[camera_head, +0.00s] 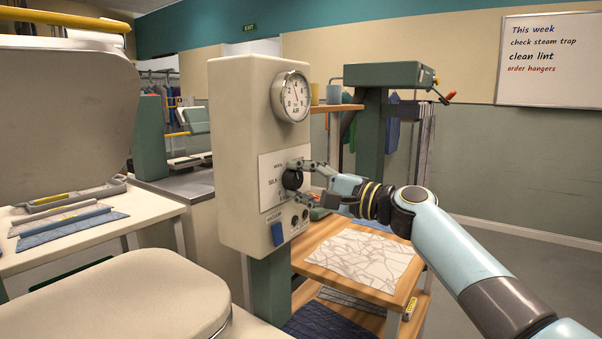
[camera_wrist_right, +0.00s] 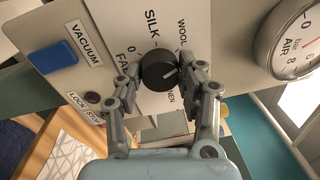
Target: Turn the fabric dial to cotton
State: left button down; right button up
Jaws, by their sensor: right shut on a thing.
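The fabric dial (camera_head: 292,180) is a round black knob on the white label plate (camera_head: 269,192) of the cream control box. My right gripper (camera_head: 305,181) is shut on it from the right. In the right wrist view the two fingers of the gripper (camera_wrist_right: 160,68) stand on opposite sides of the dial (camera_wrist_right: 158,71). A short white mark on the knob points to the right, seemingly between the WOOL label (camera_wrist_right: 182,31) and the partly covered label ending in NEN (camera_wrist_right: 172,97). SILK and 0 also read there. I cannot see a cotton label. My left gripper is not in view.
An air gauge (camera_head: 291,96) sits above the dial, and a blue vacuum switch (camera_head: 278,234) below it. A padded pressing board (camera_head: 125,299) stands front left. A wooden table (camera_head: 321,232) with a patterned cloth stands below and behind my right arm. Floor at right is free.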

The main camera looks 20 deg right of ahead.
jog(key=m+p, duration=0.4)
jog(key=m, duration=0.2)
jog(key=shift+m+h, duration=0.4)
jog(key=shift+s+f+m+p, duration=0.1)
jog(key=shift+m+p, duration=1.45)
jog(key=shift+m, duration=0.35)
jog(key=o, duration=1.1)
jog(key=shift+o, duration=0.2)
jog(key=shift+s, duration=0.15)
jog(key=v, duration=1.1)
jog(key=shift+s+d, duration=0.2)
jog(key=shift+s, duration=0.1)
